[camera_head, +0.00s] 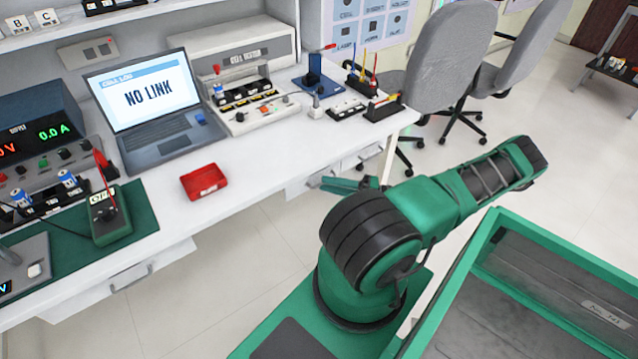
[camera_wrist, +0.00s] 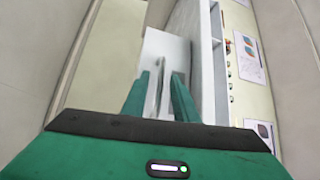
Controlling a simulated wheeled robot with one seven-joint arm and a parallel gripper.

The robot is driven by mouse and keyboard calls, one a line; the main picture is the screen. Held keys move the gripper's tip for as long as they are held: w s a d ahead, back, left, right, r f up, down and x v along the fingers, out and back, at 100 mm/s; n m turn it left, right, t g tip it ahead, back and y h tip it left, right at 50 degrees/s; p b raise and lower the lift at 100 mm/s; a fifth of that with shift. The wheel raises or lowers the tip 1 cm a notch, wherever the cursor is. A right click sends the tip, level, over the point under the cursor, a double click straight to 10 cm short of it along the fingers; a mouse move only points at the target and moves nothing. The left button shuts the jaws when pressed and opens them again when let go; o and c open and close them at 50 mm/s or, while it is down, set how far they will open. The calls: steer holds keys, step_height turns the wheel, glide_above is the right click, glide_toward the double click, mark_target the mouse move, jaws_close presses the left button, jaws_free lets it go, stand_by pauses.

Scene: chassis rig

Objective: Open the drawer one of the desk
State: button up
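The white desk (camera_head: 262,165) has drawer fronts under its top. One drawer front (camera_head: 298,187) with a grey handle (camera_head: 316,181) is by my gripper (camera_head: 338,184); another drawer (camera_head: 368,160) is farther right, and one (camera_head: 150,272) is at the left. I cannot tell from labels which is drawer one. In the wrist view, my gripper's green fingers (camera_wrist: 158,82) are apart, with grey handle parts between them and the white drawer front (camera_wrist: 168,48) just beyond. I see no clear finger contact with the handle. The drawer near my gripper shows no clear opening.
A red tray (camera_head: 204,181), a laptop (camera_head: 155,110) and test equipment stand on the desk. Grey chairs (camera_head: 445,60) are beyond its right end. A green-rimmed bin (camera_head: 560,290) is at the lower right. Floor in front of the desk is clear at the left.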

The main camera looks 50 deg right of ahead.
steer(key=shift+w+a, duration=0.15)
steer(key=shift+w, duration=0.15)
jaws_close()
steer(key=shift+s, duration=0.1)
steer(key=shift+f, duration=0.1)
stand_by(1.1)
